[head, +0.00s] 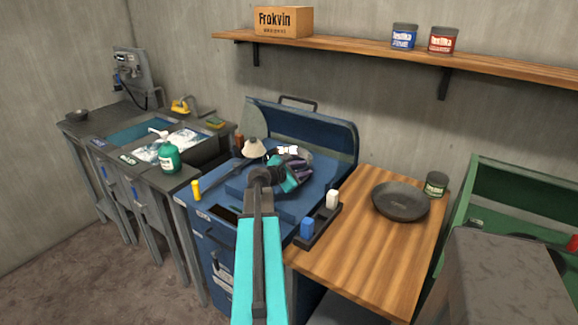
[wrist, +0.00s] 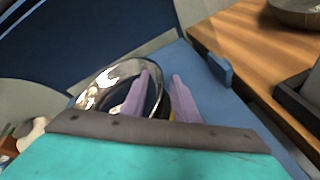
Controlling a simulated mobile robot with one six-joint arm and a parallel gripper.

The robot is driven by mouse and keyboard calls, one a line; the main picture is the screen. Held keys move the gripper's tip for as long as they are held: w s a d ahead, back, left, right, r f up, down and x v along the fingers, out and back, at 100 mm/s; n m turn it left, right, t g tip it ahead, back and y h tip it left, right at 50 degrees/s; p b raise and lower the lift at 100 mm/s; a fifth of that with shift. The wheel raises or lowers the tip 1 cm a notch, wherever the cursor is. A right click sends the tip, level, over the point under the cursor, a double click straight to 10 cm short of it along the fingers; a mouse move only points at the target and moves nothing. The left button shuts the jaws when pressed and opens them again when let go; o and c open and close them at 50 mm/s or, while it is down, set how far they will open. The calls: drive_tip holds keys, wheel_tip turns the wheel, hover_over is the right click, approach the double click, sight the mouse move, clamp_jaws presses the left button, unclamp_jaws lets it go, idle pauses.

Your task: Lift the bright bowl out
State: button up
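The bright bowl (wrist: 108,82) is shiny, mirror-like metal. In the wrist view it appears tilted on its side, its opening towards the fingers. In the head view only a small bright part of it (head: 288,150) shows behind my gripper, over the blue machine (head: 232,187). My gripper (wrist: 161,75) has two purple fingers, and they stand apart. The left finger reaches across the bowl's opening, and the right finger is outside its right rim, so the rim lies between them. I cannot tell whether either finger touches the bowl. My gripper also shows in the head view (head: 300,160).
The machine's raised blue guard (head: 310,135) stands behind the bowl. A cone-shaped beige piece (head: 253,148) is close on the left. A black tray (head: 318,225) with blue and white blocks is at right. A dark bowl (head: 400,200) stands on the wooden table (head: 375,255).

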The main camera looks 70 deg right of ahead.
clamp_jaws()
drive_tip(key=shift+r, duration=0.2)
idle(0.3)
drive_tip(key=shift+r+b, duration=0.35)
drive_tip(key=shift+r, duration=1.25)
drive_tip(key=s+a+b, duration=0.1)
drive_tip(key=a+b, duration=0.2)
drive_tip(key=a, duration=0.7)
drive_tip(key=shift+s+r+b, duration=0.25)
drive_tip(key=shift+r+b, duration=0.1)
drive_tip(key=shift+b, duration=0.05)
drive_tip(key=b, duration=0.5)
drive_tip(key=shift+a+b, duration=0.3)
drive_tip(key=shift+b, duration=0.1)
